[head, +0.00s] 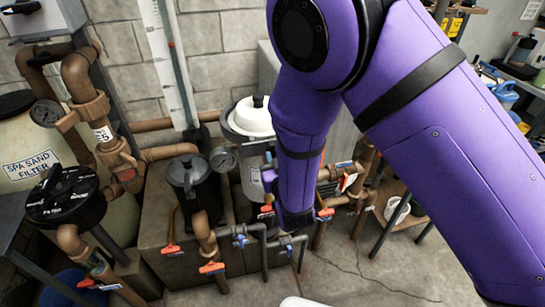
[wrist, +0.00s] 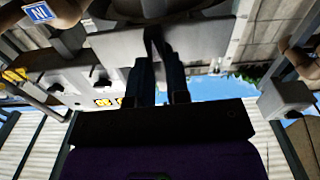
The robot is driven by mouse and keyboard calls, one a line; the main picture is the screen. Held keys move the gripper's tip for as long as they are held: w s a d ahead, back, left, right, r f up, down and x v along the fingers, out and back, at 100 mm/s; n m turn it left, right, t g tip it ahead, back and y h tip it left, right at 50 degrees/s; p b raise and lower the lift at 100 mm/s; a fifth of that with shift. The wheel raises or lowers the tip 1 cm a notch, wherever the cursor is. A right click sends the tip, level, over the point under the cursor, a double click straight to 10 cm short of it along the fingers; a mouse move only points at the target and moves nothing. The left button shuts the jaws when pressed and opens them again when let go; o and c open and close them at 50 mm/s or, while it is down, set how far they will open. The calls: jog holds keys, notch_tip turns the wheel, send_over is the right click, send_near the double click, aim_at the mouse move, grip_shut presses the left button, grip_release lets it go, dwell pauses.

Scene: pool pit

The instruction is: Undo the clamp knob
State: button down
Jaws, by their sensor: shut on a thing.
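The filter canister with a white domed lid (head: 249,116) stands behind my arm in the head view, its grey body (head: 252,172) partly covered by the purple arm. My gripper (wrist: 160,62) reaches up in the wrist view with its two dark fingers close together. It is shut on a small dark piece at the fingertips, which I take to be the clamp knob (wrist: 153,38). The fingers hide most of the knob, so its shape and how far it is turned cannot be told. In the head view my arm hides the knob and the fingertips.
A black-lidded pump strainer (head: 188,172) and a pressure gauge (head: 222,159) stand just left of the canister. Pipes and orange-handled valves (head: 212,267) lie low in front. A spa sand filter (head: 35,165) stands at far left. Concrete floor (head: 365,275) is clear at lower right.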

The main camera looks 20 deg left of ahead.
jog(key=n, duration=1.8)
jog(key=c, duration=1)
grip_release()
jog(key=v, duration=0.7)
